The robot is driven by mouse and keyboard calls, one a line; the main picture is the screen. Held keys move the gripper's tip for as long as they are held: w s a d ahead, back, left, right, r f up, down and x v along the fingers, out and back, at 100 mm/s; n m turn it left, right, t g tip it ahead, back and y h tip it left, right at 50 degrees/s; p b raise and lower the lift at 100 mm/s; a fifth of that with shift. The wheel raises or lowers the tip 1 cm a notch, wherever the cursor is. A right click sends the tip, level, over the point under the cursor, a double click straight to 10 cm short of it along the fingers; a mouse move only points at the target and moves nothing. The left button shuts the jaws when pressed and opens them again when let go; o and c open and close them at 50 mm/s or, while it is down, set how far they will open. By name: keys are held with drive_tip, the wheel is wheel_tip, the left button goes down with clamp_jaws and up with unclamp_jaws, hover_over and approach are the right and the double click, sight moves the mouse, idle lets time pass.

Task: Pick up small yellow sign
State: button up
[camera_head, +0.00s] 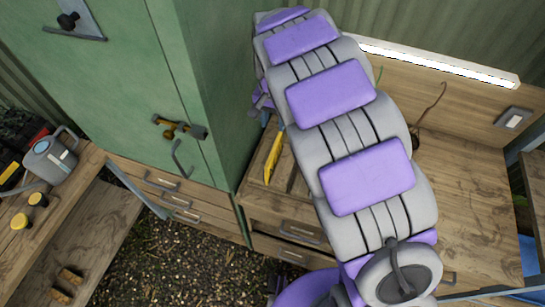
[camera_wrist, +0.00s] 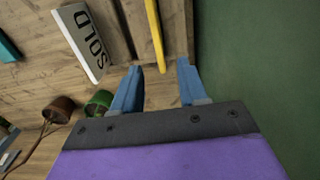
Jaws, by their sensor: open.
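The small yellow sign (camera_head: 273,158) stands edge-up in a wooden slotted holder on the bench, beside the green cabinet. In the wrist view it is a thin yellow strip (camera_wrist: 155,35) seen nearly edge-on, just beyond my gripper (camera_wrist: 160,68). My gripper's two blue fingers are apart with nothing between them. The sign's near end lies in line with the gap, a little past the fingertips. In the head view my arm covers most of the gripper and part of the holder.
A white SOLD sign (camera_wrist: 84,42) leans left of the yellow one. Plant pots (camera_wrist: 98,103) stand left of my fingers. The green cabinet (camera_head: 232,70) rises close on the other side. Bare bench top (camera_head: 465,190) shows right of my arm.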

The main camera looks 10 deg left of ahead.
sight(277, 146)
drive_tip(key=f, duration=0.3)
drive_tip(key=f+b, duration=0.1)
drive_tip(key=f, duration=0.3)
drive_tip(key=d+f, duration=0.1)
drive_tip(key=f, duration=0.3)
drive_tip(key=shift+f, duration=0.1)
drive_tip(key=shift+s+a+f, duration=0.1)
drive_tip(key=shift+a+f, duration=0.3)
drive_tip(key=shift+a, duration=0.05)
drive_tip(key=f, duration=0.1)
drive_tip(key=f+b, duration=0.1)
drive_tip(key=f, duration=0.3)
drive_tip(key=shift+s+d, duration=0.4)
drive_tip(key=shift+a, duration=0.2)
drive_tip(key=shift+a, duration=0.25)
drive_tip(key=c, duration=0.6)
drive_tip(key=shift+d+r, duration=0.1)
drive_tip(key=shift+d, duration=0.2)
clamp_jaws()
